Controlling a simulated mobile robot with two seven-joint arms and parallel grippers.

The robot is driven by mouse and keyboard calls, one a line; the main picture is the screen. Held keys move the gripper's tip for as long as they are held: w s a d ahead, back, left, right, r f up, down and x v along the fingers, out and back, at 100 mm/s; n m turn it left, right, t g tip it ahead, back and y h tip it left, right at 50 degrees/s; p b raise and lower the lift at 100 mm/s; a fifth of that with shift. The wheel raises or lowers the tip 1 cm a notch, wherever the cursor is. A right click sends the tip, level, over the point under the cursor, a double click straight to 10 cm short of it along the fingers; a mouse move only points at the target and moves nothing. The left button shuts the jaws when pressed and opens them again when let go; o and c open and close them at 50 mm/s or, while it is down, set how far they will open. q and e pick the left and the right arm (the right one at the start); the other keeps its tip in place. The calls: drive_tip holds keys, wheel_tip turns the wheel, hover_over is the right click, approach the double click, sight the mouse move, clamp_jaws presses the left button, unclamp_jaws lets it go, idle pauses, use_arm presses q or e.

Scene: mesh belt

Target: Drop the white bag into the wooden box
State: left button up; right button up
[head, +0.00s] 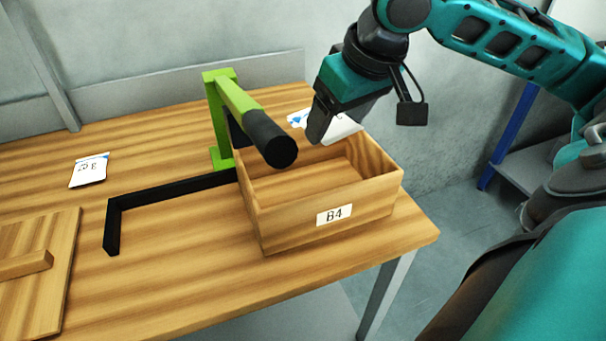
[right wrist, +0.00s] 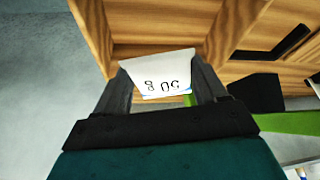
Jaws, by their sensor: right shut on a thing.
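A white bag (head: 342,128) with dark print and a blue mark is held in my right gripper (head: 322,125), over the far part of the wooden box. In the right wrist view the bag (right wrist: 160,72) sits between both fingers (right wrist: 162,88), with the box interior behind it. The wooden box (head: 290,226) is open-topped, labelled B4, and stands near the table's right end. The box floor that shows is bare; its far corner is hidden by the gripper and bag. My left gripper is not in view.
A green post with a black cylinder (head: 268,138) leans over the box's left side. A black angled bar (head: 170,188) lies left of the box. Another white packet (head: 89,172) and a wooden lid-like panel with a handle (head: 45,300) lie at the left.

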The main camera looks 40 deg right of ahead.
sight(342, 139)
wheel_tip(342, 139, down, 5)
drive_tip(key=b, duration=0.5)
drive_tip(key=shift+r, duration=0.2)
drive_tip(key=shift+f+b, duration=0.35)
drive_tip(key=shift+f, duration=0.15)
drive_tip(key=o, duration=0.7)
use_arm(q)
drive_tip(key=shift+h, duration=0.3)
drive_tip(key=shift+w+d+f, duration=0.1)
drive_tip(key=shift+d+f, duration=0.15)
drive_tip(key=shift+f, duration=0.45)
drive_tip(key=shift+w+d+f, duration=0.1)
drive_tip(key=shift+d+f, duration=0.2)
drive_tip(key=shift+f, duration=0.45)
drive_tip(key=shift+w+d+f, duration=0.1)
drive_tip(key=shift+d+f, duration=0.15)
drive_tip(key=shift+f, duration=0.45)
use_arm(e)
drive_tip(key=o, duration=0.4)
